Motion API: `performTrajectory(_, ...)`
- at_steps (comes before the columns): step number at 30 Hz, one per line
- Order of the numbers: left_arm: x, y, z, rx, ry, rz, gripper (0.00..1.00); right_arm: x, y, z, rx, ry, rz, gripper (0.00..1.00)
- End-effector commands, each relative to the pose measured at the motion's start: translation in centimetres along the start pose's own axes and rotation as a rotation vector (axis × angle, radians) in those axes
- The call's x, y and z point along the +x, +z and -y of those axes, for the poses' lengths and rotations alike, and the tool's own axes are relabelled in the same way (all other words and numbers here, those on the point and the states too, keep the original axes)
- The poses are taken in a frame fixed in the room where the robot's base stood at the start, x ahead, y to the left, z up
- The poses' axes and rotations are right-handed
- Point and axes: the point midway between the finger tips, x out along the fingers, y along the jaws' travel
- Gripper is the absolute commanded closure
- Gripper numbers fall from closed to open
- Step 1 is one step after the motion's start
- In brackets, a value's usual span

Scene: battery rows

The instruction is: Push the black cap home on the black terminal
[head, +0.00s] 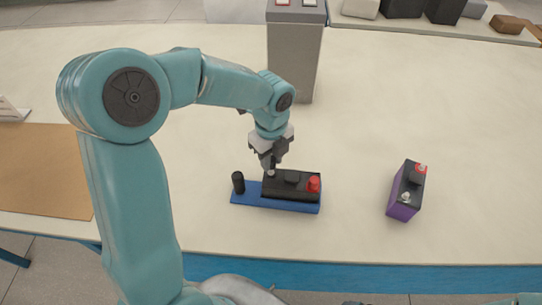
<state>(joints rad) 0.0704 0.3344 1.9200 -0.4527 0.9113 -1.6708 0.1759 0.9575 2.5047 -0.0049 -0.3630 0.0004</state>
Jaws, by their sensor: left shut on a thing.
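My left gripper (268,168) points down over the left end of the black battery (292,192). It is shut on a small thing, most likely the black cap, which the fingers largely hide. A small light grey part shows right at the fingertips, at the place of the black terminal. I cannot tell how far the cap sits on the terminal. A red cap (314,184) sits on the battery's right end. My right gripper is not in view.
The battery lies on a blue tray (256,201). A black upright cylinder (238,182) stands at the tray's left end. A purple battery (405,193) stands apart on the right. A grey box-shaped stand (295,55) is behind. The table between is clear.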

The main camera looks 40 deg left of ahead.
Motion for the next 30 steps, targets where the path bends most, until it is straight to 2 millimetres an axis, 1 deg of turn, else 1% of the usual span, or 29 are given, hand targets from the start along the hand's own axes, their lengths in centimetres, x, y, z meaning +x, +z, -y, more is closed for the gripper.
performTrajectory(10, 0.1, 0.0, 0.0, 0.0, 0.0, 0.0, 1.0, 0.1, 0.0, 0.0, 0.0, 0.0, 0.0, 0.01)
performTrajectory(22, 1.2, 0.0, 0.0, 0.0, 0.001, 0.0, 1.0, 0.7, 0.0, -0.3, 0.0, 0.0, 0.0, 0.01)
performTrajectory(30, 1.2, 0.0, 0.0, 0.0, 0.001, 0.0, 1.0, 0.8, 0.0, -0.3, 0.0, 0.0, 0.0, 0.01)
